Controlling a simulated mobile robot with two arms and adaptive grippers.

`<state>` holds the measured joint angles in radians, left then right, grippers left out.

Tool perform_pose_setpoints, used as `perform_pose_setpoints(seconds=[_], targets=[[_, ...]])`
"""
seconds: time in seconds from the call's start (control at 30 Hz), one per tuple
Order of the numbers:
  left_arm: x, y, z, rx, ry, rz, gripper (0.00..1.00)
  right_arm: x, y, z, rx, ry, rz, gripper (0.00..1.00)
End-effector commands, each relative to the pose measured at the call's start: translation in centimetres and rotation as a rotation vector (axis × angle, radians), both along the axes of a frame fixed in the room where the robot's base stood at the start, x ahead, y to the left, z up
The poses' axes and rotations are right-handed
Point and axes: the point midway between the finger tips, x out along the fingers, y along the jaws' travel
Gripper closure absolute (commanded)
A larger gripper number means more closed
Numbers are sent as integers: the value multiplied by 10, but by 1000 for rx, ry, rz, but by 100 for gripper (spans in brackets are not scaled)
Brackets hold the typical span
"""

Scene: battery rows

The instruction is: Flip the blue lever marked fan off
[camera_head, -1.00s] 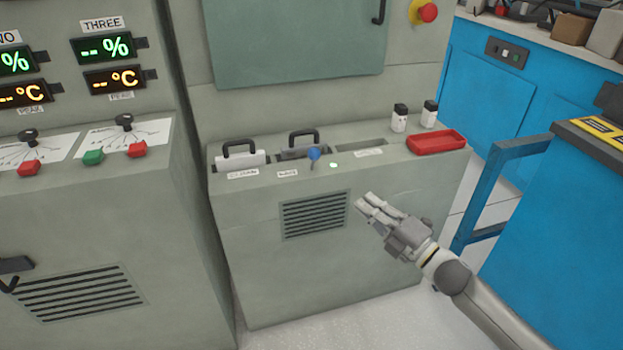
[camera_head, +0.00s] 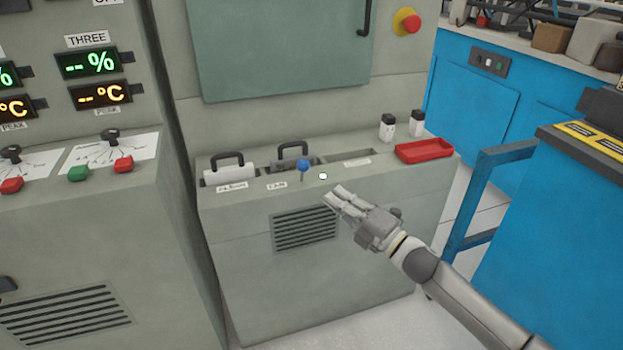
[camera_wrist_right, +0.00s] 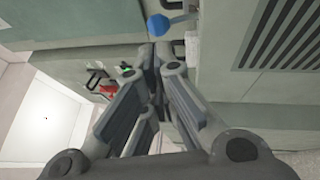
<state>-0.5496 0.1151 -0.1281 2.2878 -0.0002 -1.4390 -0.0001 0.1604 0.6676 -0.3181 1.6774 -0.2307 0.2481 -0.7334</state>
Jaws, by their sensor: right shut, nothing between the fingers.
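The blue-knobbed lever (camera_head: 303,166) stands upright on the top ledge of the grey cabinet, with a small label in front of the slots to its left. A small lit indicator (camera_head: 323,176) is just to its right. My right gripper (camera_head: 338,191) is shut and empty, in front of the ledge to the lower right of the lever, apart from it. In the right wrist view the blue knob (camera_wrist_right: 158,25) shows just beyond the closed fingertips (camera_wrist_right: 158,52). My left gripper is not in view.
A red tray (camera_head: 424,150) and two small bottles (camera_head: 387,127) stand at the right. A vent grille (camera_head: 306,229) is below. A blue frame (camera_head: 478,200) stands at right.

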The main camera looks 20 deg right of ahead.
Motion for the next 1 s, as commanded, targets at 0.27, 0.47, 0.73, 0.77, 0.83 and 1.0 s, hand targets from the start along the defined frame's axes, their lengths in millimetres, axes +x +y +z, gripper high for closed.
perform_pose_setpoints(seconds=[0.27,0.47,0.73,0.77,0.83,1.0], targets=[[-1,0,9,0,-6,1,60,39,22,9,0,-2,-1,100],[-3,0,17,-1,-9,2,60,61,34,14,0,-1,0,100],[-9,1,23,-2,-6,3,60,73,41,16,1,1,-1,100],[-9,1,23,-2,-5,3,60,74,41,16,1,1,-1,100],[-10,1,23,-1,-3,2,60,74,41,16,1,1,-1,100],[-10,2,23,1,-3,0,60,74,41,16,1,1,-1,100]])
